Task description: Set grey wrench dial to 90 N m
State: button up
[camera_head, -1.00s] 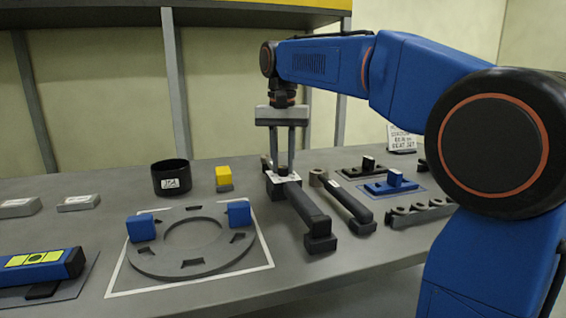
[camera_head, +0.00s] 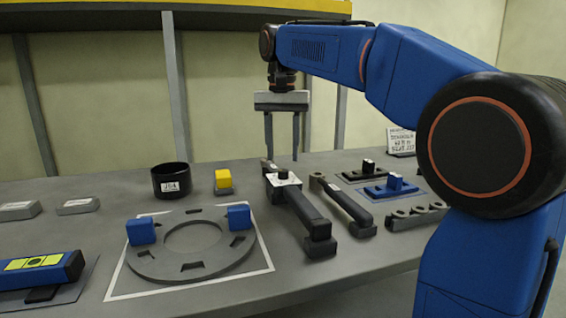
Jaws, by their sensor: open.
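The grey wrench (camera_head: 303,213) lies on the bench right of the ring plate, its handle end toward the front edge. Its dial (camera_head: 283,175) is a small dark knob on a white marked face near the far end. The dial's reading is too small to make out. My gripper (camera_head: 282,158) is open and empty, its two fingers pointing down above and slightly behind the dial, clear of it. A second, plainer wrench (camera_head: 342,203) lies just to the right.
A grey ring plate (camera_head: 160,264) with two blue blocks (camera_head: 141,230) sits in a white outline at left. A black cup (camera_head: 171,180) and yellow block (camera_head: 223,180) stand behind it. Blue and black fixtures (camera_head: 391,188) and a holed rail (camera_head: 415,215) are at right.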

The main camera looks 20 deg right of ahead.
aim_at(283, 171)
notch_tip(283, 171, up, 8)
jog(key=shift+f, duration=0.2)
jog(key=shift+s, duration=0.1)
dwell(0.3)
